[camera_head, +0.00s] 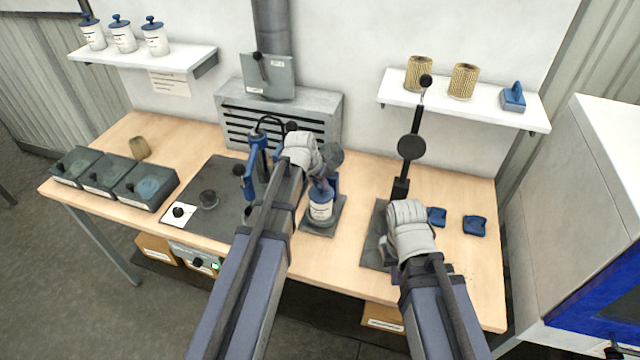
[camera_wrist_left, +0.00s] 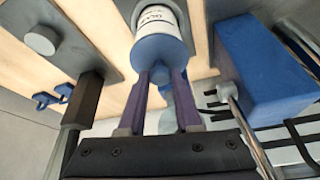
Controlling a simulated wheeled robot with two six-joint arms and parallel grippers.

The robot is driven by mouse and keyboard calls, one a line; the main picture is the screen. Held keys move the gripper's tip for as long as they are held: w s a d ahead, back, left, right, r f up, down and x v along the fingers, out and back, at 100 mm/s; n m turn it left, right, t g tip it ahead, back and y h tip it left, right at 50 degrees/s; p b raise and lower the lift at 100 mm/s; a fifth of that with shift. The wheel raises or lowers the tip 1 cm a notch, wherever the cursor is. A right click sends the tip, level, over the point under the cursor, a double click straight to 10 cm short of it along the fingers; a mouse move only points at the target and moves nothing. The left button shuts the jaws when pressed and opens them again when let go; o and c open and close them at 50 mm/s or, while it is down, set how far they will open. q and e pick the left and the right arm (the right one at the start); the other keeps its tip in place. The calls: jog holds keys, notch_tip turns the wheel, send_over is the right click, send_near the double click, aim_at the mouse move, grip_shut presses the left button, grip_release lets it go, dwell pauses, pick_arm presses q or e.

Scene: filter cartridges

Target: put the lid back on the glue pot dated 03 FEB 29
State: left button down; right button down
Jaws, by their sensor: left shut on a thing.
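A white glue pot (camera_head: 321,206) with a label stands on a grey plate right of the dark mat in the head view; its date is too small to read. In the left wrist view the pot (camera_wrist_left: 158,16) has a blue lid (camera_wrist_left: 160,52) at its mouth; I cannot tell whether the lid is fully seated. The left gripper (camera_head: 325,184) is just above the pot in the head view. My right gripper (camera_head: 386,246) is over the right-hand grey plate; its jaws are unclear.
Three lidded white pots (camera_head: 122,37) stand on the left shelf. Dark bins (camera_head: 113,177) and a dark mat (camera_head: 219,178) fill the bench's left. A black lever stand (camera_head: 411,148) and blue clips (camera_head: 475,225) are at right. A blue block (camera_wrist_left: 262,70) sits beside my left gripper.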

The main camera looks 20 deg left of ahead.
dwell(0.8)
pick_arm(q)
jog(key=shift+c, duration=0.2)
grip_release()
dwell(0.4)
jog(key=shift+r+p, duration=3.5)
grip_shut()
